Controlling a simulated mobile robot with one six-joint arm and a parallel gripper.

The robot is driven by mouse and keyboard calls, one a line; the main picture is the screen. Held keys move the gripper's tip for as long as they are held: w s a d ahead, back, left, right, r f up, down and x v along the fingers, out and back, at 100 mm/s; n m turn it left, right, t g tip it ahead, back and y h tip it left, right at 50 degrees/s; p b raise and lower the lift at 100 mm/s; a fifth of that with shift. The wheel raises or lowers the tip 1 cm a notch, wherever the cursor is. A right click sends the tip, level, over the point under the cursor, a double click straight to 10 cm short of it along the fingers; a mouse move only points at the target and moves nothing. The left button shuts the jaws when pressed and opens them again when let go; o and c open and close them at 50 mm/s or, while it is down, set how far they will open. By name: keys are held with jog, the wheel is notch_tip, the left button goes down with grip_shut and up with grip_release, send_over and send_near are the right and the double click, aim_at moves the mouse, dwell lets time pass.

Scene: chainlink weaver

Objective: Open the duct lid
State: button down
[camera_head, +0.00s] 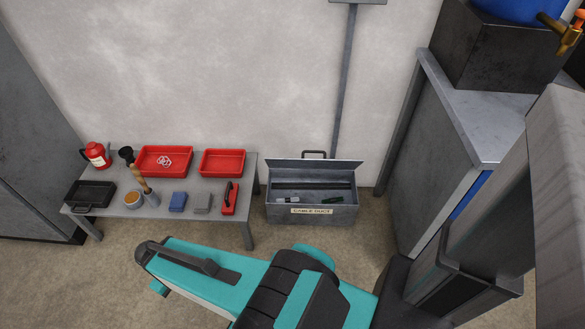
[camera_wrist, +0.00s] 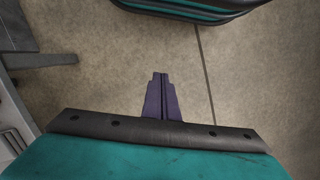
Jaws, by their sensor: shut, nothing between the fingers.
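The grey metal cable duct box (camera_head: 285,213) stands on the floor by the back wall, with a "CABLE DUCT" label on its front. Its lid (camera_head: 340,164) is raised at the back, with a dark handle (camera_head: 314,153) at its top edge. The inside shows, with a dark bar, a green item (camera_head: 338,199) and a small pale item in it. My gripper (camera_wrist: 160,76) is shut and empty in the wrist view, above bare floor and away from the duct. Its fingers cannot be made out in the head view.
A low grey table (camera_head: 185,212) left of the duct holds red trays (camera_head: 222,162), a black tray (camera_head: 90,193), a red canister (camera_head: 96,155) and small tools. A tall metal bench (camera_head: 408,190) stands at right. A post rises behind the duct. Floor in front is partly clear.

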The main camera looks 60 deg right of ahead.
jog(key=s+f+g, duration=0.2)
jog(key=s+f, duration=0.5)
jog(key=s, duration=0.5)
jog(key=shift+f, duration=0.2)
jog(key=shift+s, duration=0.1)
